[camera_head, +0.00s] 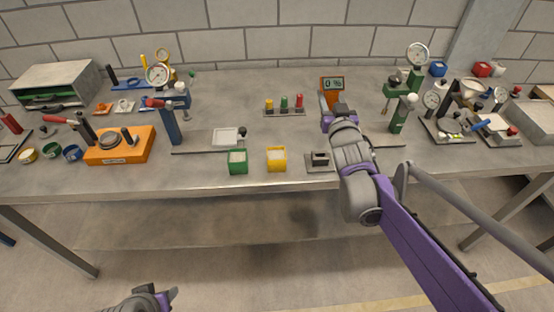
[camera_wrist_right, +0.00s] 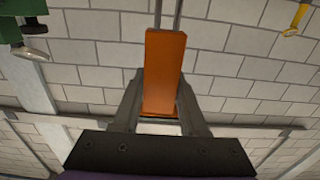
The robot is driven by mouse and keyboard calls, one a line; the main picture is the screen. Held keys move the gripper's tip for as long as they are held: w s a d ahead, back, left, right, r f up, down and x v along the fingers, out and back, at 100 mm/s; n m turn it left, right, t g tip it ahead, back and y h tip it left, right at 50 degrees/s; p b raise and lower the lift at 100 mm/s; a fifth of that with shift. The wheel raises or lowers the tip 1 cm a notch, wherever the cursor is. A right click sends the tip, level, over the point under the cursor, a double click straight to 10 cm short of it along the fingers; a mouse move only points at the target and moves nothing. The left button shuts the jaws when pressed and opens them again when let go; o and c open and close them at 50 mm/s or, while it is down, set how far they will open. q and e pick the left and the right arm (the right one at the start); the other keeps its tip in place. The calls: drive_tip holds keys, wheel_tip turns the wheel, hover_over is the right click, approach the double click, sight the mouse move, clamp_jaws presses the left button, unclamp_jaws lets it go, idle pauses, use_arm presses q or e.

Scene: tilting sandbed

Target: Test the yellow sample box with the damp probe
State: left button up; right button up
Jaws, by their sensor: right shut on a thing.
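The damp probe (camera_head: 332,84) is orange with a small display reading "0 %". My right gripper (camera_head: 330,104) is shut on it and holds it over the back middle of the bench. In the right wrist view the probe's orange body (camera_wrist_right: 163,75) sits between the two fingers, with two metal prongs beyond it. The yellow sample box (camera_head: 277,160) stands open-topped near the bench's front edge, its pale fill showing. It is in front and to the left of the probe, well apart from it. My left gripper (camera_head: 158,297) shows only partly at the bottom edge, below the bench.
A green box (camera_head: 238,168) stands just left of the yellow one, and a small grey stand (camera_head: 319,160) to its right. A rack of coloured pegs (camera_head: 284,112) sits behind. Gauges and an orange device (camera_head: 120,151) fill the left; more instruments crowd the right.

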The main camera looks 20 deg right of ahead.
use_arm(q)
wheel_tip(320, 180, down, 10)
drive_tip(key=s+b, duration=0.2)
drive_tip(key=b, duration=0.6)
drive_tip(key=shift+r, duration=0.15)
use_arm(e)
drive_tip(key=w+a+f+n+y, duration=0.2)
drive_tip(key=w+a+f+y, duration=0.1)
drive_tip(key=a+f, duration=0.6)
drive_tip(key=a+y, duration=0.1)
drive_tip(key=a, duration=0.3)
drive_tip(key=shift+w+a+f+n+t, duration=0.15)
drive_tip(key=shift+a+f+n+t, duration=0.15)
drive_tip(key=shift+a+f+n, duration=0.1)
use_arm(q)
drive_tip(key=shift+b, duration=0.35)
use_arm(e)
drive_tip(key=shift+f, duration=0.15)
use_arm(q)
drive_tip(key=shift+s+f+g+b, duration=0.15)
drive_tip(key=shift+f+g+b, duration=0.15)
drive_tip(key=shift+f+b, duration=1)
use_arm(e)
drive_tip(key=shift+f, duration=1.85)
use_arm(q)
drive_tip(key=shift+f, duration=0.1)
